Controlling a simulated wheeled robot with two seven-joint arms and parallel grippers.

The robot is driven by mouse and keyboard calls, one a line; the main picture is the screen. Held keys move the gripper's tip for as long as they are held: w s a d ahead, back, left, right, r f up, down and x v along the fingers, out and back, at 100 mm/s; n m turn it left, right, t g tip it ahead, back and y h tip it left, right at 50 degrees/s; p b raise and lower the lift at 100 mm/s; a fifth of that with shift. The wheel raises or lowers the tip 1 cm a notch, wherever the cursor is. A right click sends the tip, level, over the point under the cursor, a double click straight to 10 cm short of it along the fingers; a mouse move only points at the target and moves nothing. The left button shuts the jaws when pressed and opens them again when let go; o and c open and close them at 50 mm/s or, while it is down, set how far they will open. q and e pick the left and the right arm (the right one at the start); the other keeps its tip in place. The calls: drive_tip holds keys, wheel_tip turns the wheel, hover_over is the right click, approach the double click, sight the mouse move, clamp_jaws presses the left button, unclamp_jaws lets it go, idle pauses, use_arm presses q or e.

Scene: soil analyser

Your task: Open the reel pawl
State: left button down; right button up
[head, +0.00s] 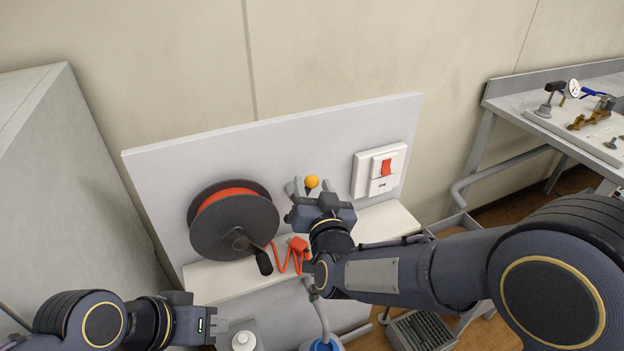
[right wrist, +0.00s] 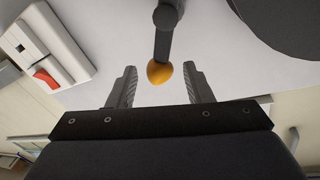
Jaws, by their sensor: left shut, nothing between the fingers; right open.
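The cable reel (head: 236,222), black with orange cord and a crank handle, is mounted on a grey upright panel. To its right is the pawl's orange knob (head: 311,181); the right wrist view shows this knob (right wrist: 158,73) at the end of a dark lever (right wrist: 163,32). My right gripper (head: 308,187) is open at the knob. In the right wrist view its fingers (right wrist: 158,78) are on either side of the knob, with gaps on both sides. The pawl's pivot is hidden in the head view. My left gripper (head: 217,325) is shut and empty at the lower left.
A white switch box with a red rocker (head: 386,168) is on the panel to the right. An orange part (head: 298,247) with cord lies on the ledge below. A white bottle (head: 243,341) stands near my left gripper. A workbench (head: 540,108) stands at the right.

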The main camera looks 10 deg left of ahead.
drive_tip(key=shift+x, duration=1.15)
clamp_jaws()
